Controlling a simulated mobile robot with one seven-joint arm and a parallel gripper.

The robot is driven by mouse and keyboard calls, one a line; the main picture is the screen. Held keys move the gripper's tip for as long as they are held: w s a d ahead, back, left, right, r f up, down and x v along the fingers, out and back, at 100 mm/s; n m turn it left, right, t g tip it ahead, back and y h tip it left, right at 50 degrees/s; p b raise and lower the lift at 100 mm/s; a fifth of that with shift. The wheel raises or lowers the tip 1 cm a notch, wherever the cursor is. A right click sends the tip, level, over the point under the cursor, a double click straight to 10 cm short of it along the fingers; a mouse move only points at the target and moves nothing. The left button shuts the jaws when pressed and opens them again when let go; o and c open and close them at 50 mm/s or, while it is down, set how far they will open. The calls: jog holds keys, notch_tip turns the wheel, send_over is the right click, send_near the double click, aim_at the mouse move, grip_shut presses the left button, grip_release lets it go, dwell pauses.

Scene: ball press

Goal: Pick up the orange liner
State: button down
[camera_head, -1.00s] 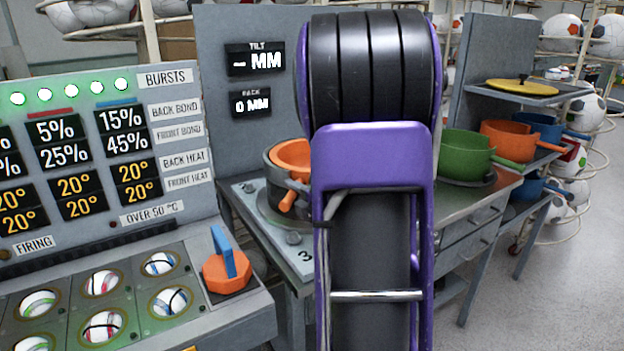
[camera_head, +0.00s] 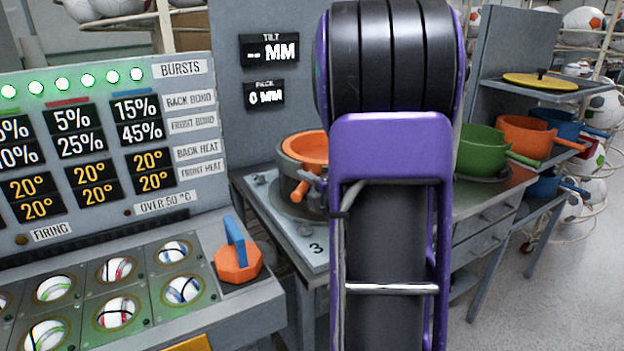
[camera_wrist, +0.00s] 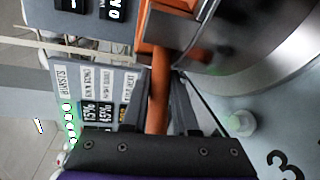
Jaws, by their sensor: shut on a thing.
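The orange liner (camera_head: 306,146) sits in a dark grey ring-shaped holder (camera_head: 292,178) on the grey bench, left of my arm in the head view. Its handle sticks out through the holder's side. In the wrist view, the liner's orange handle (camera_wrist: 158,98) runs between the fingers of my gripper (camera_wrist: 162,86), which is shut on it. The liner's body (camera_wrist: 165,30) shows beyond the fingertips beside the metal holder.
A control panel (camera_head: 190,68) with an orange-blue knob (camera_head: 237,258) stands at the left. A green pan (camera_head: 482,150) is right of my arm. Orange (camera_head: 527,136) and blue pans stand on shelves farther right. Open floor (camera_head: 540,300) lies at the lower right.

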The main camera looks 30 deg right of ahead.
notch_tip(320, 180, up, 18)
jog(key=p, duration=0.3)
dwell(0.3)
jog(key=shift+s, duration=0.1)
